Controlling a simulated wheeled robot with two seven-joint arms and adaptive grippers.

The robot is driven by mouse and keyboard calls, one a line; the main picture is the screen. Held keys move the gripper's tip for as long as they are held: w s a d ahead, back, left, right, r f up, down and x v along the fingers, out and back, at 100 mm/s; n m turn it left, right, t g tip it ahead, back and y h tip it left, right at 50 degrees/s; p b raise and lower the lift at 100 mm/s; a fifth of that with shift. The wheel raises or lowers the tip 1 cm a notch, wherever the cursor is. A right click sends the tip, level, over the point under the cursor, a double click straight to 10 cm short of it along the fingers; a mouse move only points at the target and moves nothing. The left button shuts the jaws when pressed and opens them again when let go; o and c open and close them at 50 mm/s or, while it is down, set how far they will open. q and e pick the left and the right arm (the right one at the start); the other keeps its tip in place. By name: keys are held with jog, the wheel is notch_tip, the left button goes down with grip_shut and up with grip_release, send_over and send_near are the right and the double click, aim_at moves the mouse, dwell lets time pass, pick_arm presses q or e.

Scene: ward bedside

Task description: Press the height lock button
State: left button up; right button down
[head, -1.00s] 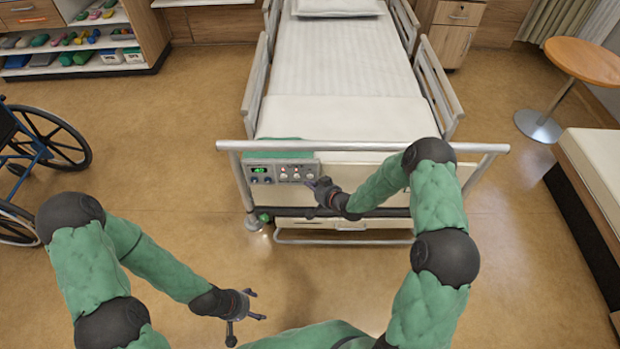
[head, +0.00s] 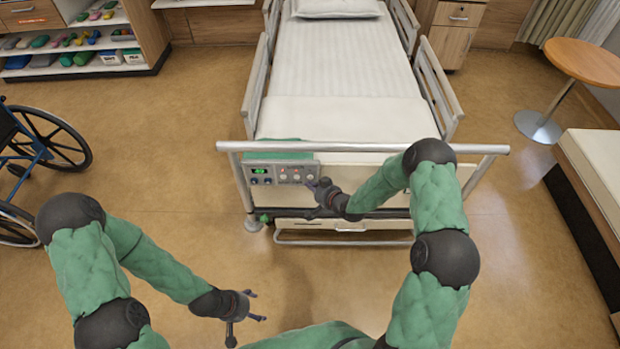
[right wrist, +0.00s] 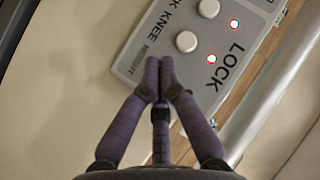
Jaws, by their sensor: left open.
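The grey control panel (head: 283,173) hangs on the bed's footboard. In the right wrist view the panel (right wrist: 225,60) shows the words LOCK, KNEE and HEIGHT, two round pale buttons, the KNEE button (right wrist: 186,41) and one above it, and two small red-lit lamps. The button in line with the HEIGHT label is hidden behind my fingertips. My right gripper (head: 317,185) is at the panel's right end. In its wrist view the gripper (right wrist: 160,87) has its fingertips together, holding nothing; whether they touch is unclear. My left gripper (head: 256,306) is open and empty, low over the floor.
The bed's foot rail (head: 360,148) runs above the panel. A wheelchair (head: 40,150) stands at left. A round table (head: 590,62) and a padded bench (head: 595,170) are at right. The floor between bed and wheelchair is clear.

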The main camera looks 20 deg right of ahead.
jog(key=shift+w, duration=0.1)
dwell(0.3)
jog(key=shift+w+d+b, duration=0.1)
jog(key=shift+w+b, duration=0.2)
jog(key=shift+w, duration=0.05)
jog(key=shift+w+d, duration=0.1)
jog(key=shift+w, duration=0.25)
dwell(0.9)
jog(key=shift+s+a, duration=0.2)
jog(key=shift+s, duration=0.6)
jog(key=shift+s+a+p, duration=0.15)
jog(key=shift+s+a, duration=0.05)
jog(key=shift+s, duration=0.6)
jog(key=shift+s+a+p, duration=0.2)
jog(key=shift+s+a, duration=0.05)
jog(key=shift+s, duration=0.55)
jog(key=shift+s+a+p, duration=0.15)
jog(key=shift+s+a, duration=0.05)
jog(key=shift+s, duration=0.6)
